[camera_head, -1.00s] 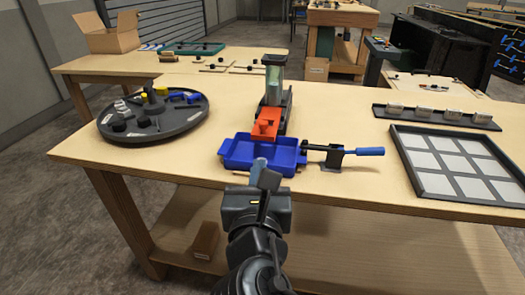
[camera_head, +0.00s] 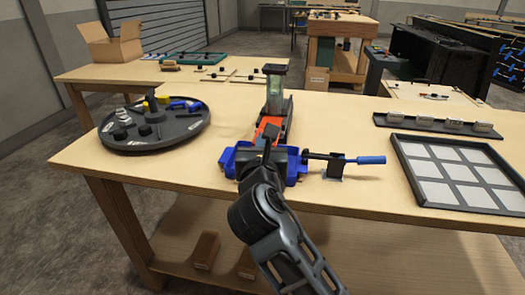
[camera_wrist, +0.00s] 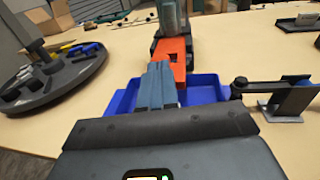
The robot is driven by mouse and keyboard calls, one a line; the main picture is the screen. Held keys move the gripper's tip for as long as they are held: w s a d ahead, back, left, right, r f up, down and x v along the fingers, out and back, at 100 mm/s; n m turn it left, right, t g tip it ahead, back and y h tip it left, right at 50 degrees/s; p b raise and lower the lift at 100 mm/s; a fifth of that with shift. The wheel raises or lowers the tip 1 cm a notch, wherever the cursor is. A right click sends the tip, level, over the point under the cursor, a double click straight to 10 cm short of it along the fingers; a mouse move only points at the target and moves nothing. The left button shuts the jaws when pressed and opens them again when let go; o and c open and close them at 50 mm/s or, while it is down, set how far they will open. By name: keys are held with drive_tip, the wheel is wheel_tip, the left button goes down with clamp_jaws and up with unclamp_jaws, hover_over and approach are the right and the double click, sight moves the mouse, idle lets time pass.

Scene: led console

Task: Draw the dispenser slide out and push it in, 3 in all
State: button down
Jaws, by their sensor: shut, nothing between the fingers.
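The dispenser (camera_head: 276,88) stands at the table's middle, a clear greenish tube on a dark base. It also shows at the top of the wrist view (camera_wrist: 171,18). Its orange slide (camera_head: 264,124) sticks out toward me, over the blue tray (camera_head: 229,161); in the wrist view the slide (camera_wrist: 175,50) has a dark opening or mark on top. My gripper (camera_head: 271,138) is shut and empty, its fingers above the tray at the slide's near end. In the wrist view the fingertips (camera_wrist: 158,72) overlap the slide's front; I cannot tell whether they touch. The slide's front and knob are hidden.
A lever with a blue handle (camera_head: 370,160) stands right of the tray. A round dark turntable (camera_head: 155,132) with small parts is at the left. A framed panel of pale squares (camera_head: 456,170) and a dark rack (camera_head: 437,124) lie at the right.

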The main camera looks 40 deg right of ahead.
drive_tip(key=shift+w+d, duration=0.15)
drive_tip(key=shift+w+d+r+p, duration=0.15)
drive_tip(key=shift+d+r+p, duration=0.1)
drive_tip(key=shift+p, duration=0.15)
drive_tip(key=p, duration=0.6)
approach(272, 118)
drive_tip(key=w+d+r, duration=0.2)
drive_tip(key=w, duration=0.1)
drive_tip(key=shift+d+r, duration=0.15)
drive_tip(key=shift+d, duration=0.25)
drive_tip(key=shift+w+d, duration=0.1)
drive_tip(key=shift+r, duration=0.1)
